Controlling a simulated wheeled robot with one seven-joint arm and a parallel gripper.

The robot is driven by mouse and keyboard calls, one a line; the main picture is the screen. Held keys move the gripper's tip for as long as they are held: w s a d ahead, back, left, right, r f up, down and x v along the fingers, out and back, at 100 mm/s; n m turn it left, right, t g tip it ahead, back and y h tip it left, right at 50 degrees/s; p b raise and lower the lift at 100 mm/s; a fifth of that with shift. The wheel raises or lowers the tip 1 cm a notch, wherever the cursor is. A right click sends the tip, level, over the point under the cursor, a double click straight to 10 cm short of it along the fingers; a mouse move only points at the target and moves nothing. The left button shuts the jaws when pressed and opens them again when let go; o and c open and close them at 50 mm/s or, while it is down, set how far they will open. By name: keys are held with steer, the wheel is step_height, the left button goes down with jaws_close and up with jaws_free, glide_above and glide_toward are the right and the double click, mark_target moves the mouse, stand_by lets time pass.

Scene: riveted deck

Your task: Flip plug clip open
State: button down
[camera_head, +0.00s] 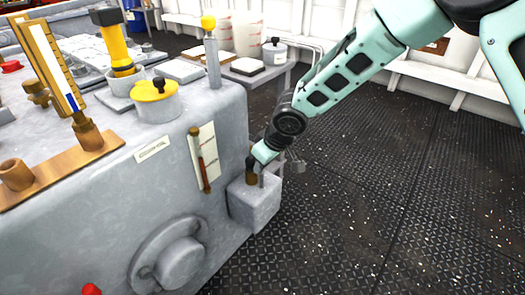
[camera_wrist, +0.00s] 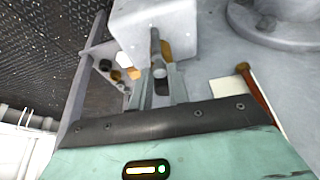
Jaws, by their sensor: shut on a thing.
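A small grey box (camera_head: 256,208) sticks out from the right end of the large grey machine, and it also shows in the wrist view (camera_wrist: 185,22). A brown plug (camera_head: 251,176) stands at the box, and part of it shows in the wrist view (camera_wrist: 165,48). A thin dark grey clip (camera_wrist: 155,42) runs beside the plug and reaches down to my fingers. My gripper (camera_wrist: 160,74) is shut on the clip's near end, with a round grey tip between the fingers. In the head view my gripper (camera_head: 262,158) is just above the box, partly covering the clip.
The machine's front (camera_head: 90,235) carries a brown-ended gauge tube (camera_head: 201,160) left of the box and a round flange (camera_head: 172,265) lower down. A yellow-topped pot (camera_head: 157,100) and a yellow-knobbed post (camera_head: 211,50) stand on top. Dark deck floor (camera_head: 380,200) is free at right.

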steer(key=n+p, duration=0.1)
steer(key=p, duration=0.2)
steer(key=r+n+g+p, duration=0.1)
steer(key=n+p, duration=0.1)
steer(key=p, duration=0.2)
steer(key=shift+d, duration=0.1)
steer(key=n+p, duration=0.1)
steer(key=p, duration=0.1)
steer(key=f+n+g+p, duration=0.1)
steer(key=n+p, duration=0.1)
steer(key=p, duration=0.1)
steer(key=shift+w+y, duration=0.15)
steer(key=shift+y, duration=0.25)
steer(key=shift+n, duration=0.3)
steer(key=c, duration=1.3)
jaws_free()
steer(key=shift+c, duration=0.2)
steer(key=shift+r, duration=0.1)
steer(key=w+p+v, duration=0.1)
steer(key=p+v, duration=0.2)
steer(key=v, duration=1.4)
steer(key=shift+s+d, duration=0.15)
steer(key=shift+s, duration=0.1)
